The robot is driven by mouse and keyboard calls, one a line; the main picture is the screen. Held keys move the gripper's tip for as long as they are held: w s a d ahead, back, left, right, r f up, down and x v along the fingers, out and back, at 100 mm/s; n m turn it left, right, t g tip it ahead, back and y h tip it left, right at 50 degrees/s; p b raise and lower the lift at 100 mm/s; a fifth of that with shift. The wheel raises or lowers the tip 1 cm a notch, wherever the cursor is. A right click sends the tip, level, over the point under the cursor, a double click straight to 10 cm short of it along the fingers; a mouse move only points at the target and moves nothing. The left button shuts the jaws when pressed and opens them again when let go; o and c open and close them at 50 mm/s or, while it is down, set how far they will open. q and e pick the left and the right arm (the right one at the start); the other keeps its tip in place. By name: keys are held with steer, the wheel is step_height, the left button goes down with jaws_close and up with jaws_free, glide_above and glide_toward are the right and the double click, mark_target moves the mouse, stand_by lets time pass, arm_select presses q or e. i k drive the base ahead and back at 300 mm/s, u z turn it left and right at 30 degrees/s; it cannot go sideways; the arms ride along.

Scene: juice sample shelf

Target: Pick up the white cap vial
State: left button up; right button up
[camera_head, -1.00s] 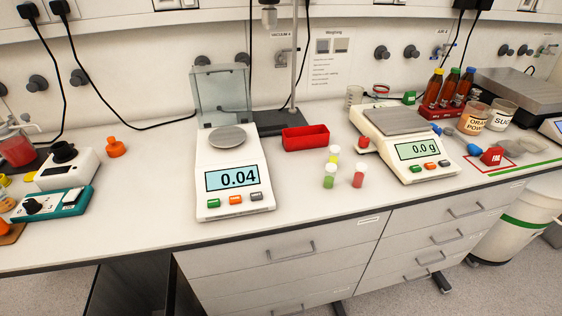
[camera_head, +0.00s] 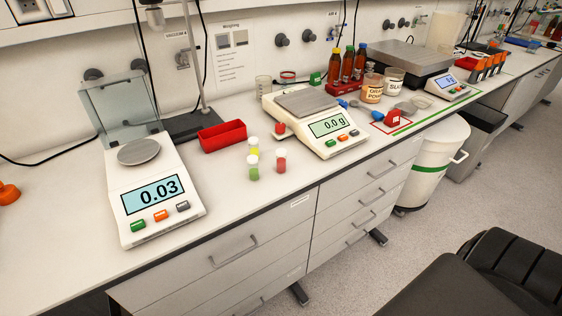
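Three small upright vials stand close together on the white bench between the two scales. The back vial (camera_head: 253,146) has a white cap and yellow contents. The front left vial (camera_head: 254,170) has a pale, whitish cap and green contents. The right vial (camera_head: 281,163) has a pale cap and red contents. The caps are small, so I cannot tell their exact shades apart. Neither of my grippers is in view.
The left scale (camera_head: 155,200) reads 0.03, and the right scale (camera_head: 328,128) reads 0.0 g. An empty-looking red tray (camera_head: 222,137) lies behind the vials. Brown bottles (camera_head: 347,66) stand further back. A dark, chair-like object (camera_head: 440,285) is at lower right.

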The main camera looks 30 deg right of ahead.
mark_target(281, 153)
steer(key=u, duration=2.55)
steer(key=k, duration=2.65)
steer(key=z, duration=2.65)
steer(key=i, duration=0.5)
steer(key=u, duration=0.1)
